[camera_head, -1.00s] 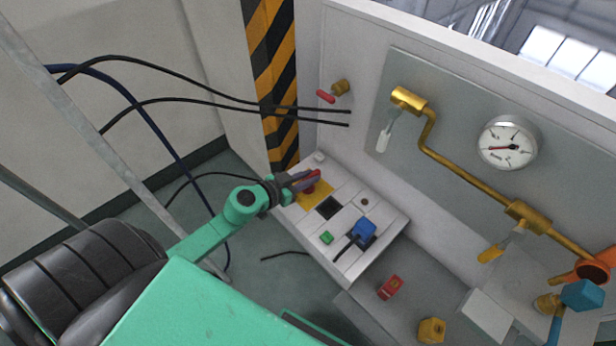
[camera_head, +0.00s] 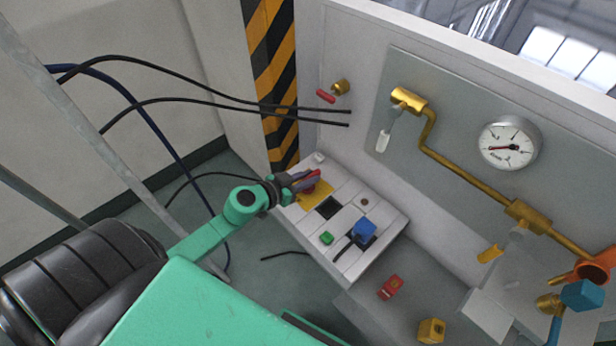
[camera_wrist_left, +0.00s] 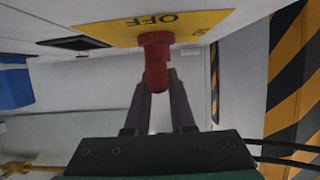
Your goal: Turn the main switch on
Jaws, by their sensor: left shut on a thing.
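The main switch is a red knob (camera_wrist_left: 157,58) on a yellow plate (camera_head: 319,199) at the upper left of the sloped white control panel (camera_head: 349,262). The plate reads "OFF" in the left wrist view, where the lettering (camera_wrist_left: 153,20) appears upside down. My left gripper (camera_head: 308,182) reaches the knob from the left and is shut on it. In the left wrist view its two fingers (camera_wrist_left: 159,90) meet around the knob's lower part. In the head view the fingers hide much of the knob. My right gripper is not in view.
A blue switch (camera_head: 364,230) and a green button (camera_head: 326,238) are on the same panel. A striped post (camera_head: 272,80) stands behind my gripper. Black cables (camera_head: 215,98) hang at the left. A gauge (camera_head: 509,143) and brass pipe (camera_head: 465,176) are on the back wall.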

